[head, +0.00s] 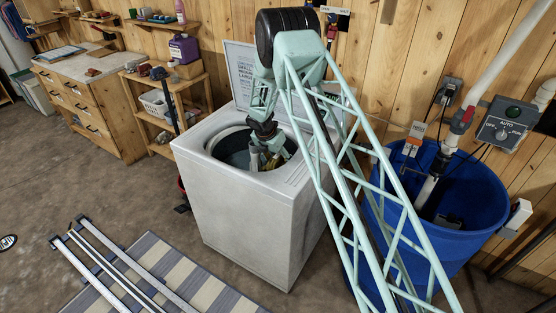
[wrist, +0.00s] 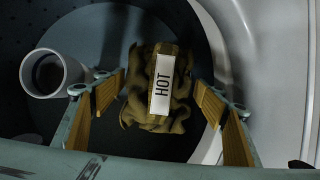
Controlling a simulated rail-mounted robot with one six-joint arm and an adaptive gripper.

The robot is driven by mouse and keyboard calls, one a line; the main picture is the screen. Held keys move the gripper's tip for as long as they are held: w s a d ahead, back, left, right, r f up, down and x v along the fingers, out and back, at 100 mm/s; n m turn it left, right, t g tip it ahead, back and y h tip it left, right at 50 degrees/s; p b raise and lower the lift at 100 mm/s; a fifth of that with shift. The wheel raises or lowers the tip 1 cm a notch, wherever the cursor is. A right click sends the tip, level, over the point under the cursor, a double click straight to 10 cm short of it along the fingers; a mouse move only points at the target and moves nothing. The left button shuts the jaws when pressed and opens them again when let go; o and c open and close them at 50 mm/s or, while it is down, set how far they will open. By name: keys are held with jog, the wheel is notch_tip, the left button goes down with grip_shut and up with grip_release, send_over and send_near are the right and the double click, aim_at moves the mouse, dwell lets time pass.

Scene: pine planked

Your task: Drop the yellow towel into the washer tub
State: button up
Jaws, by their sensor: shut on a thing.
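The white washer (head: 250,215) stands with its lid up, its dark tub (head: 233,154) open at the top. My gripper (head: 272,158) reaches down into the tub opening. In the wrist view the crumpled olive-yellow towel (wrist: 138,102), with a white tag reading HOT, sits between my gripper's wood-coloured finger pads (wrist: 160,104). The gripper is shut on the towel. The dark perforated tub wall (wrist: 35,25) and the pale rim curve around it. In the head view the towel is small and partly hidden by the fingers.
A hollow pale cylinder (wrist: 52,74) stands inside the tub left of the towel. The raised lid (head: 243,75) is behind the opening. A blue barrel (head: 470,213) stands right of the washer. A wooden shelf (head: 188,90) is to the left, and metal rails (head: 112,265) lie in front.

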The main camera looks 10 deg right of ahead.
jog(key=shift+f+b, duration=0.3)
jog(key=shift+f, duration=0.4)
jog(key=o, duration=1.1)
jog(key=shift+c, duration=0.2)
jog(key=shift+f, duration=0.1)
jog(key=shift+s, duration=0.1)
